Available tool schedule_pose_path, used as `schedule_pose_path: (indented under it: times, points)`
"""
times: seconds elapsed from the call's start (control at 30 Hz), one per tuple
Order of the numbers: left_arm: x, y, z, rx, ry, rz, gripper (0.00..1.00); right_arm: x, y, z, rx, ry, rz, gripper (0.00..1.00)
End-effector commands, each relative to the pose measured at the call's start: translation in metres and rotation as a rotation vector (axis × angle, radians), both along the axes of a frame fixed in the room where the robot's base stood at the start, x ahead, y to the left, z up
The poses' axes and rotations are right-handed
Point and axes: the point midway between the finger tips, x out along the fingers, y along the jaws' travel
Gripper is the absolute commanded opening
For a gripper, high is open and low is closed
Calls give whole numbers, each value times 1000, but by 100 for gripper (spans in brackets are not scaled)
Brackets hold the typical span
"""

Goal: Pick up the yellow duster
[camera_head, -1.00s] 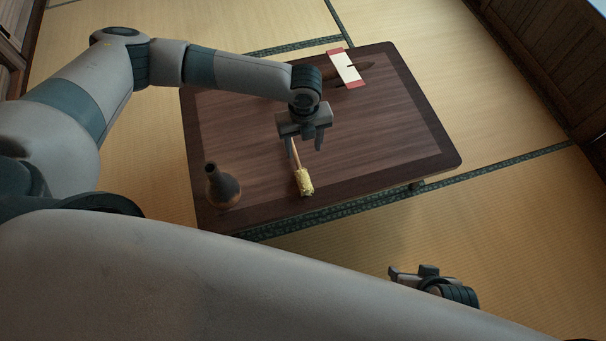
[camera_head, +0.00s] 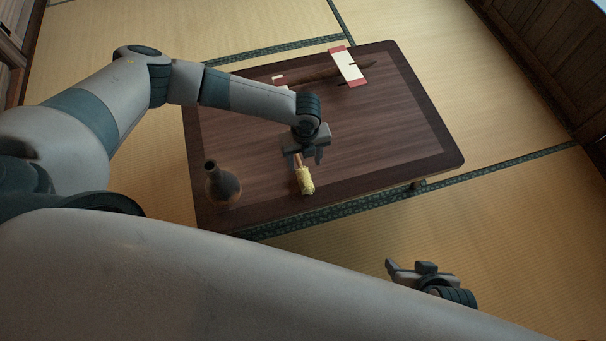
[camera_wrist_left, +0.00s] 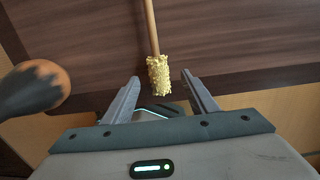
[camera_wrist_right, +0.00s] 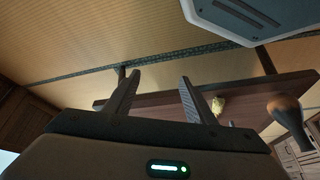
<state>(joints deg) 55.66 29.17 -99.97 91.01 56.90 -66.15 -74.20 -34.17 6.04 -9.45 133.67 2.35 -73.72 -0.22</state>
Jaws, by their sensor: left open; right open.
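The yellow duster (camera_head: 306,181) lies on the low wooden table, its fluffy head toward the near edge and its wooden handle running up under my left gripper. My left gripper (camera_head: 307,160) is open above the handle. In the left wrist view the duster's yellow head (camera_wrist_left: 159,75) shows between the two open fingers (camera_wrist_left: 160,92), with the handle running upward, and nothing is gripped. My right gripper (camera_head: 408,268) is open and empty, off the table at the lower right. The duster head (camera_wrist_right: 218,105) also shows small in the right wrist view.
A dark brown vase (camera_head: 222,185) stands at the table's near left. A brown stick-like object (camera_head: 318,77) with a red-and-white piece (camera_head: 347,66) lies at the back. The right half of the table (camera_head: 400,130) is clear.

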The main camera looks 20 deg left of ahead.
Motion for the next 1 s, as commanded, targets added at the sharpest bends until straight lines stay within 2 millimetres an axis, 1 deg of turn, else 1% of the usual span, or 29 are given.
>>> schedule_pose_path:
  times: [0.03, 0.2, 0.67, 0.77, 1.0]
  points:
    - [0, 0, -10, 1, 1, 1, 53, 1, 2, -1, 6, -9, 2, 50]
    - [0, 0, -24, -1, -1, 1, 53, -2, 9, 2, 22, -22, 9, 50]
    - [0, 1, -29, 0, 0, 1, 53, 0, 7, 1, 19, -27, 9, 50]
    - [-1, 2, -37, 1, 1, 1, 53, 1, 7, -1, 19, -30, 9, 50]
    - [-2, 4, -67, 1, 1, 0, 53, 6, 11, -2, 34, -58, 11, 50]
